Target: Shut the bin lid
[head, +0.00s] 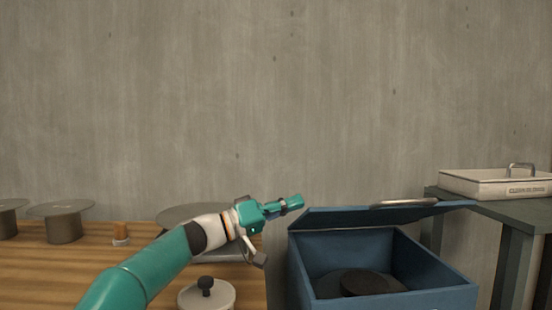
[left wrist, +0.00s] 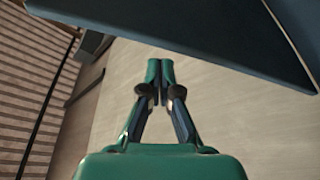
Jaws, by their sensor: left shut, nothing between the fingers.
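The blue bin (head: 450,291) stands at the lower right in the head view, with its inside exposed. Its lid (head: 345,217) is raised at the back and seen nearly edge-on, with a metal handle (head: 405,203) on it. My left gripper (head: 299,201) is shut and empty, its fingertips just left of the lid's left corner. In the left wrist view the shut fingertips (left wrist: 160,68) point toward a dark blue panel (left wrist: 215,35), which looks like the lid; I cannot tell whether they touch. My right gripper is not in view.
Dark round things (head: 362,283) lie inside the bin. A wooden table (head: 50,270) at left holds a knobbed white lid (head: 207,295), an orange-topped piece (head: 120,233) and grey round stands (head: 62,222). A white labelled tray (head: 490,184) sits on a dark table at right.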

